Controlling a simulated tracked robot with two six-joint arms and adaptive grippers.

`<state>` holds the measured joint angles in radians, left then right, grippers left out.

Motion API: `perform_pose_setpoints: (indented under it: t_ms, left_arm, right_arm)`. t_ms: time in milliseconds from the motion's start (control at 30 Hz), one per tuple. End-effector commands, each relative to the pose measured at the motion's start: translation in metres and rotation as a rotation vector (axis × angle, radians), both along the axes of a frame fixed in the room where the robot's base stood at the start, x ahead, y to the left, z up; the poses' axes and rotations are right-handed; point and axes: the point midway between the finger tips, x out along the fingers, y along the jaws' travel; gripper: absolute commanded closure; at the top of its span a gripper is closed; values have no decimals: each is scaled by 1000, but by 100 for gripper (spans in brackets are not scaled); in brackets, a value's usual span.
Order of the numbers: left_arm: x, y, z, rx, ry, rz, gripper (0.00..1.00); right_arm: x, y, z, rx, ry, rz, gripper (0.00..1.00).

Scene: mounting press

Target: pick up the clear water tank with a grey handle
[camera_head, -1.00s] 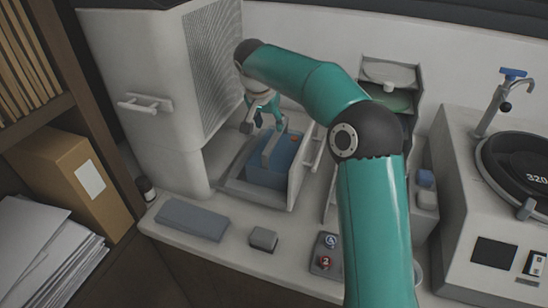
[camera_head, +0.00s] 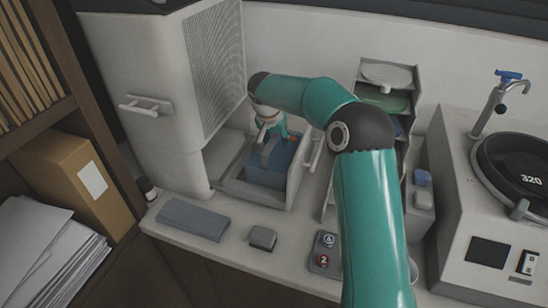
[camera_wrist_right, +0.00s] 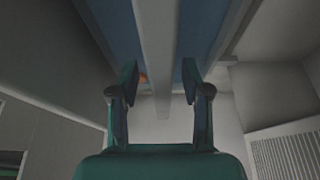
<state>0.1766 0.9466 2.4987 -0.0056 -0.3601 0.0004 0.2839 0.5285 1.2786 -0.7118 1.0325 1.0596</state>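The water tank (camera_head: 266,174) looks like a blue-filled box with a grey bar handle (camera_head: 268,148) across its top. It sits in a pale open drawer (camera_head: 292,184) at the foot of the tall white machine. My right gripper (camera_head: 270,130) is above the tank at the handle and hides part of it. In the right wrist view my right gripper (camera_wrist_right: 160,82) is open, and the grey handle (camera_wrist_right: 157,45) runs between its two fingers. The blue of the tank (camera_wrist_right: 112,28) shows on both sides of the handle. My left gripper is not in view.
The tall white machine (camera_head: 150,90) stands left of the drawer. A grey flat block (camera_head: 193,219) and a small grey block (camera_head: 263,238) lie in front. A tray rack (camera_head: 388,75) and a grinder (camera_head: 480,190) stand to the right.

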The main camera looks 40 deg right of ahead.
Motion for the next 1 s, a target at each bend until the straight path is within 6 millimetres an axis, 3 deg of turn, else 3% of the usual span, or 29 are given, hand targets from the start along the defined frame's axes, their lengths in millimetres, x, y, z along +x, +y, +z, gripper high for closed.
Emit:
perform_pose_setpoints:
  t_ms: [33, 267, 733, 1000]
  left_arm:
    - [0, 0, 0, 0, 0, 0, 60]
    - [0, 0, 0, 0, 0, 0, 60]
    - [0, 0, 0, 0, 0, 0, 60]
    - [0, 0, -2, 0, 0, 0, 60]
  right_arm:
    - [0, 0, 0, 0, 0, 0, 62]
    - [0, 1, 1, 0, -1, 0, 100]
    - [1, 1, 4, -1, -2, 2, 100]
    - [2, 1, 27, -3, -7, 2, 100]
